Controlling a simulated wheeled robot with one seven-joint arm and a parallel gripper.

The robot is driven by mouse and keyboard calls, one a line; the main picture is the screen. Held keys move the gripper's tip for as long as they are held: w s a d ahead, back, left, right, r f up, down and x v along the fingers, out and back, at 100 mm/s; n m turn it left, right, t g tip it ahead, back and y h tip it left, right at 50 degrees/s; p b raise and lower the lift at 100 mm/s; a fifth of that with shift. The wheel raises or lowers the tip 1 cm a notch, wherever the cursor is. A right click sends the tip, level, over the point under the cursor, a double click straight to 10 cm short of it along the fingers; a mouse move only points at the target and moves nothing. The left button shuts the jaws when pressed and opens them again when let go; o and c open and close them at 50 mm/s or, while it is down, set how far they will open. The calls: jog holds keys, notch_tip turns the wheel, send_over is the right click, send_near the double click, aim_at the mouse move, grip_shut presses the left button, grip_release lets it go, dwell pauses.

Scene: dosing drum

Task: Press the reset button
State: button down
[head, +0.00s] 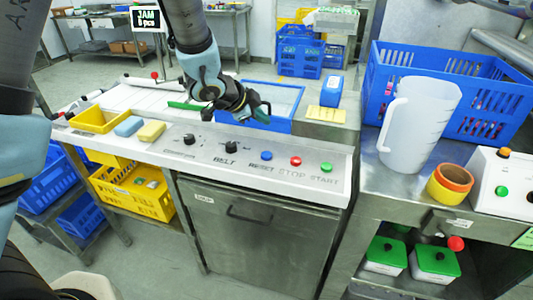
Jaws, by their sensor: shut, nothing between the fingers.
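The blue reset button (266,156) sits on the light control panel, above the printed word RESET. My gripper (264,114) is shut and empty, and it hangs above and slightly behind the panel, up from the blue button and apart from it in the picture. A red stop button (295,161) and a green start button (326,167) stand to the right of the blue one. A black knob (232,147) marked BELT and another black knob (189,139) stand to its left.
A blue tray (290,97) lies behind the panel, partly hidden by my gripper. A yellow tray (100,119), a blue sponge (129,126) and a yellow sponge (151,131) lie at the left. A clear jug (420,120) and tape rolls (450,183) stand at the right.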

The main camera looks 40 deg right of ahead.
aim_at(263, 155)
notch_tip(263, 155, down, 9)
jog(key=b, duration=0.7)
jog(key=shift+r+b, duration=0.1)
jog(key=shift+b, duration=0.25)
dwell(1.6)
jog(key=shift+f+b, duration=0.3)
jog(key=shift+f, duration=0.1)
jog(key=shift+f+b, duration=0.4)
jog(key=shift+f, duration=0.1)
dwell(0.5)
jog(key=shift+r, duration=0.15)
dwell(0.3)
jog(key=shift+r+p, duration=0.8)
